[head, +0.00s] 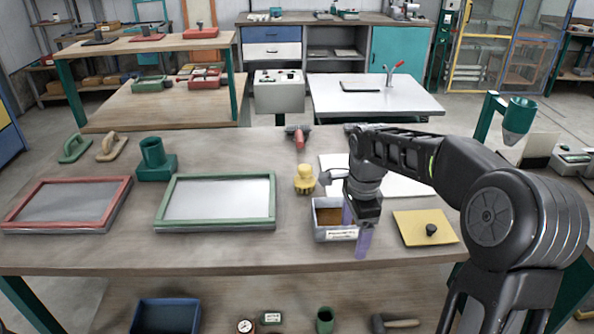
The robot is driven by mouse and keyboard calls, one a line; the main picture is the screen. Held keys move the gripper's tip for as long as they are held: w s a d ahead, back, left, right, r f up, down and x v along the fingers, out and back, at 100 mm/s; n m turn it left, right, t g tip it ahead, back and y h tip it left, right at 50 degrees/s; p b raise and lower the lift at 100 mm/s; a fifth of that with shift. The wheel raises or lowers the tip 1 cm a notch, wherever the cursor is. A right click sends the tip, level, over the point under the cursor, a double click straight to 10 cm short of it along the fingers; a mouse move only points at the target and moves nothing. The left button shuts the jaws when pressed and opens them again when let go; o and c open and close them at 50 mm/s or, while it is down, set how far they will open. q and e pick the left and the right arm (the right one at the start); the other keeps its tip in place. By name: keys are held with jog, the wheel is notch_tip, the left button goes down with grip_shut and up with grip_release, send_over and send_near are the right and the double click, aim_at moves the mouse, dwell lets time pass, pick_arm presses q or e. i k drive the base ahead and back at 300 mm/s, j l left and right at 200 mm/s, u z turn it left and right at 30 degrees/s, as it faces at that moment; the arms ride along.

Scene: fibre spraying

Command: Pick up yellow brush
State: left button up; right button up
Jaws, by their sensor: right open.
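A small, squat yellow object (304,180) stands on the workbench (130,250), left of my right arm. It may be the yellow brush, but its shape is too small to tell for sure. My right gripper (355,238) points down with its purple fingers parted and empty. It is to the right of and nearer than the yellow object, at the right side of a grey bin (325,234) with brown contents. I cannot tell its exact height over the bin. My left gripper is not in view.
A green-framed screen (216,226) and a red-framed screen (20,227) lie to the left. A green holder (155,170) stands behind them. A yellow plate with a black knob (412,238) lies to the right. A red-handled tool (299,138) lies at the far edge.

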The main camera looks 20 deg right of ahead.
aim_at(306, 181)
jog(key=i, duration=1.05)
